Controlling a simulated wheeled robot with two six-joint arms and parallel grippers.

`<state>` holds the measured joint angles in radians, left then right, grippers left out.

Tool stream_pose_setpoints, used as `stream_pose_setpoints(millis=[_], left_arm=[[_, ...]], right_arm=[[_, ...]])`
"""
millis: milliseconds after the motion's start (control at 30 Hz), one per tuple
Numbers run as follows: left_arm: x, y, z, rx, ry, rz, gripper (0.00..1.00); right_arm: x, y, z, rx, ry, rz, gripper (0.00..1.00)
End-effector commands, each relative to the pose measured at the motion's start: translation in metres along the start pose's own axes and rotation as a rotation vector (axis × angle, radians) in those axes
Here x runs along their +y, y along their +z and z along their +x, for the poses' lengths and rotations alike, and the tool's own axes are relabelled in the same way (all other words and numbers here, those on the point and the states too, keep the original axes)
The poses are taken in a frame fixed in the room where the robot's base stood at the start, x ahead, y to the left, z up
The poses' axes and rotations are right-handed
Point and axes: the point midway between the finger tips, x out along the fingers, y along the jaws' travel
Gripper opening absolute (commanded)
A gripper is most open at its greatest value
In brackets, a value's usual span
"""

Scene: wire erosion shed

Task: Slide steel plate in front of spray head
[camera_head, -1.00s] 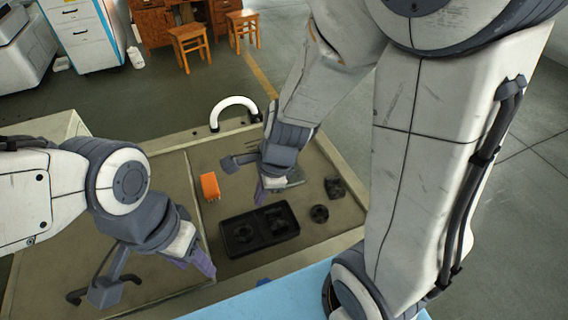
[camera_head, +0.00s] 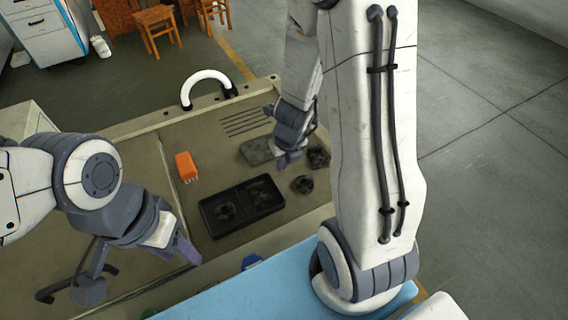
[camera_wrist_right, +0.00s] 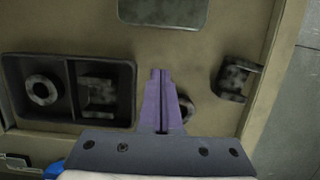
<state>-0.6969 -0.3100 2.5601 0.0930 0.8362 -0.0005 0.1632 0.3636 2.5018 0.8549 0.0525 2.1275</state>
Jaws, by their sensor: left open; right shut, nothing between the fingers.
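The steel plate, a flat grey slab (camera_head: 257,151), lies on the tan work table behind the black tray; its lower part shows at the top of the right wrist view (camera_wrist_right: 163,10). My right gripper (camera_head: 284,163) is shut and empty, just right of the plate in the head view. Its purple fingers (camera_wrist_right: 161,74) point toward the plate in the wrist view, with a visible gap between. My left gripper (camera_head: 190,250) is open and empty over the table's front left. I cannot tell which object is the spray head.
A black two-compartment tray (camera_head: 250,223) holds a ring and a bracket-like part. A loose dark ring (camera_head: 302,184) and a dark bracket (camera_wrist_right: 235,80) lie to its right. An orange block (camera_head: 186,166) stands left of the plate. A white curved handle (camera_head: 207,80) rises at the back edge.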

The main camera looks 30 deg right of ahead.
Motion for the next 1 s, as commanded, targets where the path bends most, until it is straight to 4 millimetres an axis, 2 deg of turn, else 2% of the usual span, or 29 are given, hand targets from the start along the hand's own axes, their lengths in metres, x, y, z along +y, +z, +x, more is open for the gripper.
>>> stream_pose_setpoints(millis=[33, 167, 233, 300, 500, 1000], left_arm=[[-0.001, 0.001, 0.013, 0.0, 0.0, 0.0, 0.5], [-0.002, 0.001, 0.027, 0.0, 0.0, 0.0, 0.5], [-0.001, 0.001, 0.013, -0.001, 0.0, 0.0, 0.5], [-0.001, 0.0, 0.007, 0.001, 0.0, 0.0, 0.5], [0.0, 0.0, -0.003, 0.001, 0.0, 0.0, 0.5], [0.001, 0.0, -0.007, 0.0, 0.0, 0.0, 0.5]], right_arm=[[0.0, -0.002, 0.014, 0.0, 0.0, -0.001, 0.0], [0.0, -0.001, 0.031, 0.0, 0.0, -0.001, 0.0], [0.0, 0.01, 0.025, 0.001, 0.001, -0.002, 0.0], [0.001, 0.019, 0.027, 0.002, 0.001, -0.002, 0.0], [0.001, 0.035, 0.032, 0.001, 0.001, -0.001, 0.0], [-0.001, 0.042, 0.034, 0.0, -0.001, 0.001, 0.0]])
